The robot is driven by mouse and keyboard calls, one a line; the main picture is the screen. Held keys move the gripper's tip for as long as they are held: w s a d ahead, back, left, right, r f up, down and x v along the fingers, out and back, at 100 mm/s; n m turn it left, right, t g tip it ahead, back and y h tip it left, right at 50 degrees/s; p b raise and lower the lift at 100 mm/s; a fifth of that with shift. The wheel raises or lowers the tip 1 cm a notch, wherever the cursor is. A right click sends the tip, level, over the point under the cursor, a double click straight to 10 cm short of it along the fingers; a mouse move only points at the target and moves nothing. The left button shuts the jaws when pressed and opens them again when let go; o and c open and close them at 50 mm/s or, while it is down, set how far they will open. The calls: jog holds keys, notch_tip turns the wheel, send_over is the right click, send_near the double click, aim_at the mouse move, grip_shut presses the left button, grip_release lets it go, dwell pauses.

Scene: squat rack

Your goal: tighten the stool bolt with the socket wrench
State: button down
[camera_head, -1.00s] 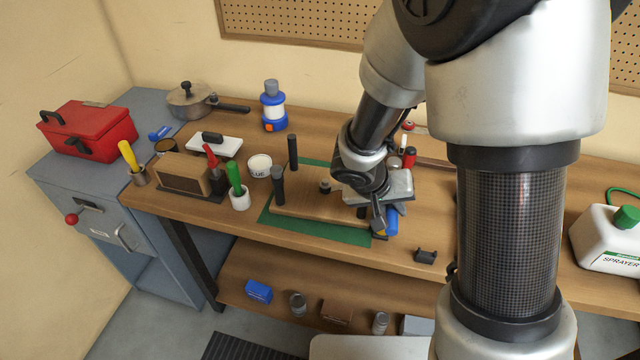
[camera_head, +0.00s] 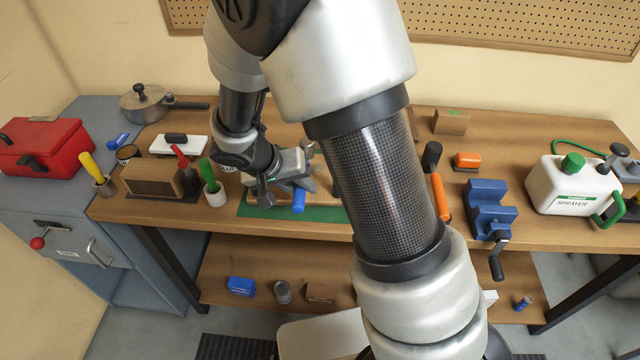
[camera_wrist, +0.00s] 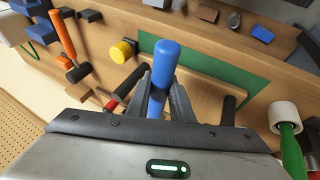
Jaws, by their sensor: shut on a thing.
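The stool is an upturned wooden board (camera_head: 322,199) on a green mat (camera_head: 330,214), mostly hidden behind my arm and gripper in the head view. In the wrist view the board (camera_wrist: 203,88) shows with dark legs, one of them (camera_wrist: 229,108) to the right of my fingers. My gripper (camera_wrist: 160,100) is shut on a blue handle (camera_wrist: 165,62), which I take to be the socket wrench; it also shows in the head view (camera_head: 299,201). The wrench's socket end is hidden. My gripper (camera_head: 290,185) is over the stool. The bolt cannot be seen.
Left of the stool are a green-handled tool in a white cup (camera_head: 213,190) and a wooden block (camera_head: 150,178). To the right are an orange-handled mallet (camera_head: 440,196), a blue vise (camera_head: 489,208) and a white sprayer (camera_head: 570,190).

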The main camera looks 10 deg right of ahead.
jog(key=a, duration=0.1)
jog(key=a+f, duration=0.1)
jog(key=a, duration=0.1)
jog(key=shift+a+f, duration=0.1)
jog(key=shift+a, duration=0.15)
jog(key=shift+f+b, duration=0.15)
jog(key=shift+b, duration=0.45)
jog(key=d+n+t+y+b, duration=0.2)
jog(key=d+n+b, duration=0.4)
jog(key=d+b, duration=0.1)
jog(key=shift+s+d+f+b, duration=0.2)
jog(key=shift+d+f+b, duration=0.1)
jog(key=shift+d, duration=0.5)
jog(key=shift+f, duration=0.25)
